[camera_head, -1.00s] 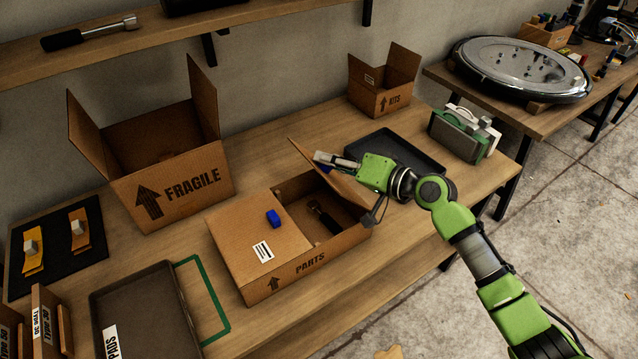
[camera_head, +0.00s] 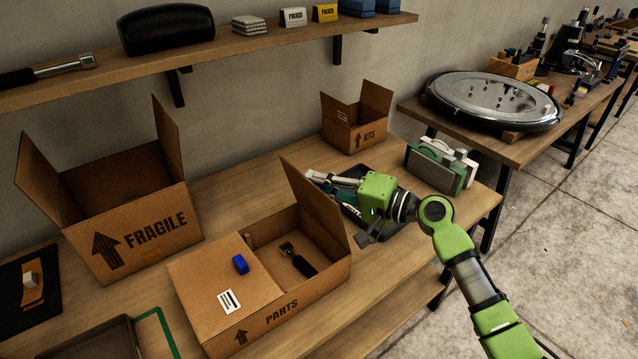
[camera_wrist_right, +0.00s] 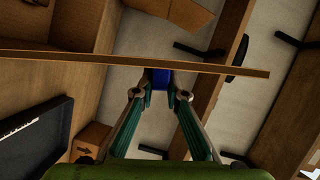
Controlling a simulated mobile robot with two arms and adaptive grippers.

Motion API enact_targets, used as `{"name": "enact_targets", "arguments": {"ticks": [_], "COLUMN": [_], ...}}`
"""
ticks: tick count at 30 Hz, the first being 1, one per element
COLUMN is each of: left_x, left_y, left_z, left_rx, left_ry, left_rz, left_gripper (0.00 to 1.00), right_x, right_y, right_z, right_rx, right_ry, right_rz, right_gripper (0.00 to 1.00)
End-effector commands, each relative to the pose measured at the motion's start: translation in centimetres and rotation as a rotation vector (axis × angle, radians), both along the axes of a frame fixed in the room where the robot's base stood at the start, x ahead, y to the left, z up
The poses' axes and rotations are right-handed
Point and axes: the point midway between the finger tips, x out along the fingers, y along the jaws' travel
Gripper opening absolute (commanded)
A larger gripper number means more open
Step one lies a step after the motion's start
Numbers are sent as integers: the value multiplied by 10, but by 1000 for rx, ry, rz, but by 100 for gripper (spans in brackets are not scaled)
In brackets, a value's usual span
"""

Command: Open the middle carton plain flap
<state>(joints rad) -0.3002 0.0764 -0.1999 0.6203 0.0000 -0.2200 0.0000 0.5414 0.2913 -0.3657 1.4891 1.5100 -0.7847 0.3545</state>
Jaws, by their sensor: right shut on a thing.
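The middle carton (camera_head: 290,318), marked PARTS, stands on the bench. Its plain flap (camera_head: 314,203) on the right stands steeply raised, and a dark-handled tool (camera_head: 298,260) shows inside. The labelled left flap (camera_head: 225,285) lies shut with a blue tab (camera_head: 240,264) on it. My right gripper (camera_head: 322,177) is on the outer, right side of the plain flap. In the right wrist view its fingers are closed on a blue tab (camera_wrist_right: 161,78) against the flap, seen nearly edge-on (camera_wrist_right: 100,60). In the head view the flap partly hides the fingertips. My left gripper is out of view.
The open FRAGILE carton (camera_head: 140,235) stands on the left and the smaller open KITS carton (camera_head: 352,135) at the back. A dark tray (camera_head: 378,222) lies beneath my right gripper. A green-and-white device (camera_head: 438,167) stands to its right. A shelf (camera_head: 260,48) runs above.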

Motion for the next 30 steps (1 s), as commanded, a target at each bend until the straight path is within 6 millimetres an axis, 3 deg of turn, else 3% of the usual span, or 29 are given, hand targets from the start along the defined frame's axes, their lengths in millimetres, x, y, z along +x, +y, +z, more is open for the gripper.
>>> {"name": "enact_targets", "arguments": {"ticks": [6,7,9,21,30], "left_x": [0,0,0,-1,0], "left_y": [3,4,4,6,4], "left_z": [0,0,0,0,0], "left_rx": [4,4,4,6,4], "left_ry": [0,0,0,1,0], "left_rz": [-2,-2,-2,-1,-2], "left_gripper": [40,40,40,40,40], "right_x": [0,0,0,-2,-31], "right_y": [0,0,0,-4,-50], "right_z": [0,0,0,0,4], "right_rx": [2,1,0,0,-4], "right_ry": [0,1,0,-1,0], "right_rz": [-1,-1,-1,-1,-3], "right_gripper": [0,15,31,31,31]}}
